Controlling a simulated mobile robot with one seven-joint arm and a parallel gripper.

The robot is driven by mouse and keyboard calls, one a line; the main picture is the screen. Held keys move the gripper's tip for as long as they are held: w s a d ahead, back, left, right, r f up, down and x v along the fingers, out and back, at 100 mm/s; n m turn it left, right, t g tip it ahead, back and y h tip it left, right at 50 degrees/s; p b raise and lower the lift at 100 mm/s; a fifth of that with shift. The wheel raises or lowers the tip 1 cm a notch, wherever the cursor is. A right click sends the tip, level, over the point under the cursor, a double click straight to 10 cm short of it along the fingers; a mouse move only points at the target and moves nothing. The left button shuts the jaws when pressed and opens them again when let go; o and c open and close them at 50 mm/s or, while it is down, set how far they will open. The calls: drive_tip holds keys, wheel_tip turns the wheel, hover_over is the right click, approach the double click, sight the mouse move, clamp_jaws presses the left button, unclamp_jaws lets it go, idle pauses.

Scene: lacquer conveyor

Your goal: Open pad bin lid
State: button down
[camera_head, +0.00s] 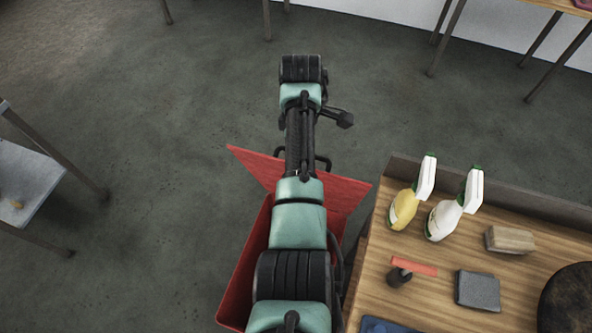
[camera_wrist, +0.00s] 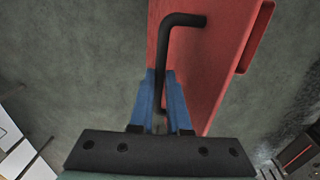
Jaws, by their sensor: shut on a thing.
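The red pad bin (camera_head: 234,300) stands on the floor to the left of the wooden table, mostly hidden under my arm. Its red lid (camera_head: 343,197) is raised and tilted away from the bin's opening. In the wrist view the lid (camera_wrist: 211,80) carries a black bar handle (camera_wrist: 184,20). My gripper (camera_wrist: 161,96), with blue fingers, is shut on the lower part of this handle. In the head view my arm hides the fingers and most of the handle.
The wooden table (camera_head: 440,275) at right holds a yellow spray bottle (camera_head: 404,206), a white spray bottle (camera_head: 441,219), a wooden block (camera_head: 510,240), a grey block (camera_head: 478,290) and a red-headed tool (camera_head: 413,265). A grey table (camera_head: 25,180) stands far left. Open floor lies between.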

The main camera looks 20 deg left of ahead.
drive_tip(key=shift+w+d+b, duration=0.1)
drive_tip(key=shift+w+b, duration=2.25)
drive_tip(key=shift+w, duration=0.5)
drive_tip(key=shift+r, duration=0.1)
drive_tip(key=c, duration=0.9)
unclamp_jaws()
drive_tip(key=shift+w, duration=0.2)
drive_tip(key=shift+r, duration=0.1)
drive_tip(key=r, duration=0.8)
drive_tip(key=s+r+b, duration=0.1)
drive_tip(key=r, duration=0.4)
drive_tip(key=shift+w+f, duration=0.1)
